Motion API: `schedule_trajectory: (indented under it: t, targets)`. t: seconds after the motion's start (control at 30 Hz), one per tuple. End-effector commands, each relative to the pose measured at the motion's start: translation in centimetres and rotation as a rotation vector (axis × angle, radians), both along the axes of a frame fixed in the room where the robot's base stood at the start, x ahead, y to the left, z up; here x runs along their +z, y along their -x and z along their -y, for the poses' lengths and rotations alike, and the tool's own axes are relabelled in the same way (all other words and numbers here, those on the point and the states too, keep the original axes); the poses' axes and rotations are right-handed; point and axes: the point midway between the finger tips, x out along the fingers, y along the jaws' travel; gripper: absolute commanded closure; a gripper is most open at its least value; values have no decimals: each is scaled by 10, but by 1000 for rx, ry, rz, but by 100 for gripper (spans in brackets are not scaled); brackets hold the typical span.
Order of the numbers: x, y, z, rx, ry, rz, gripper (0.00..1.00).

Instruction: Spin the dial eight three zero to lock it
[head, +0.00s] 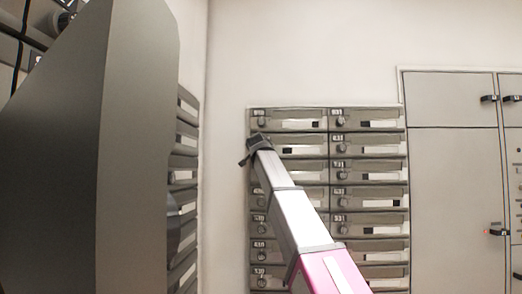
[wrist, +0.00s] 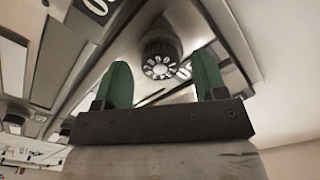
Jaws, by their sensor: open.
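A round black dial with pale marks on its face (wrist: 160,62) sits on a grey mailbox door in the wrist view. My gripper (wrist: 162,76) is open, with one green finger on each side of the dial in the picture. The dial looks a little beyond the fingertips; I cannot tell if they touch it. A dark number label (wrist: 97,8) is partly cut off at the top, with a 0 readable. In the head view my gripper (head: 254,147) is at the left column of the mailbox bank (head: 328,145), near its second row, and hides the dial there.
More mailboxes (head: 185,170) line the wall at the left, close to a large dark grey panel (head: 90,150). Large lockers with black handles (head: 450,180) stand at the right. The wall above the mailbox bank is bare.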

Motion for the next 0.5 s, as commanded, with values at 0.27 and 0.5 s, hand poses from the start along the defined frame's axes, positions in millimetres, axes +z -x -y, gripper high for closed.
schedule_trajectory:
  t: [0.27, 0.5]
  targets:
    - [-1, 38, -1, 2, -1, 1, 35]
    - [-2, 83, -2, 1, 0, 1, 35]
